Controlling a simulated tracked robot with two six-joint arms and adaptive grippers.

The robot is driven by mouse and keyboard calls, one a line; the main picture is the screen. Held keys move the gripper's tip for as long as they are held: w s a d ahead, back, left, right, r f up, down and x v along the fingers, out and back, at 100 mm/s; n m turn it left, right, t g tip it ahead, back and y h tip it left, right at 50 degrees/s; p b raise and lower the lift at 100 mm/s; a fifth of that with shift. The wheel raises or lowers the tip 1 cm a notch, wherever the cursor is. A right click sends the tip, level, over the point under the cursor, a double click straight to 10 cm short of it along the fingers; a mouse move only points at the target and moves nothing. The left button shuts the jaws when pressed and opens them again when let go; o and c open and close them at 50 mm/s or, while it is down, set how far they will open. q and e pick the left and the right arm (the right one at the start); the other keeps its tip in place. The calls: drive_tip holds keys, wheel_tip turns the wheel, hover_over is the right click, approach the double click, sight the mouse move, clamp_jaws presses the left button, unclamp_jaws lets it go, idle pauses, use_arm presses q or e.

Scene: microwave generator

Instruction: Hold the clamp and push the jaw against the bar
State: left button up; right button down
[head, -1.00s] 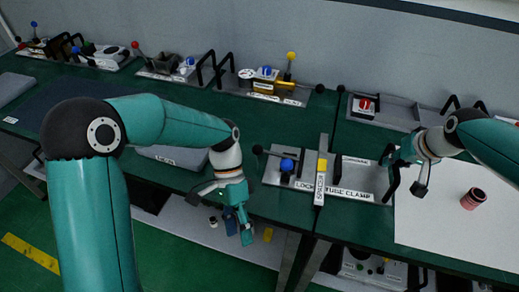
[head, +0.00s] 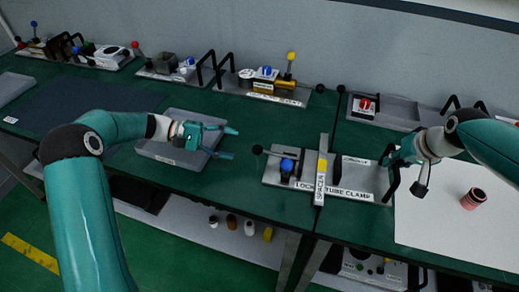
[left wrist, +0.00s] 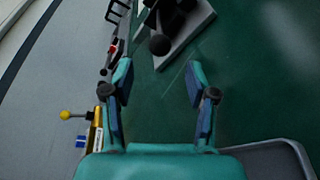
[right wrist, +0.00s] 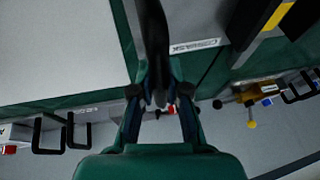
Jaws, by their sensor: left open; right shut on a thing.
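The lock tube clamp (head: 350,192) is a grey plate with a label in the middle of the bench. It carries a blue-knobbed jaw part (head: 287,166), a black-knobbed lever (head: 258,150) at its left and a black handle at its right. An upright bar labelled spacer (head: 321,180), with a yellow block, crosses the plate. My right gripper (head: 393,172) is shut on the black handle (right wrist: 153,40), which runs up between its fingers in the right wrist view. My left gripper (head: 230,142) is open and empty, left of the clamp; in its wrist view the fingers (left wrist: 160,85) are spread.
A grey tray (head: 165,152) lies under my left arm. Other fixtures (head: 270,85) with coloured knobs stand along the wall. A white sheet (head: 440,225) with a reddish spool (head: 473,199) is at the right. Green bench is clear between tray and clamp.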

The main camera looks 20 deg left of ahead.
sight(258, 150)
use_arm(q)
drive_tip(key=x, duration=0.8)
drive_tip(key=shift+d+f, duration=0.15)
drive_tip(key=shift+d, duration=0.1)
clamp_jaws()
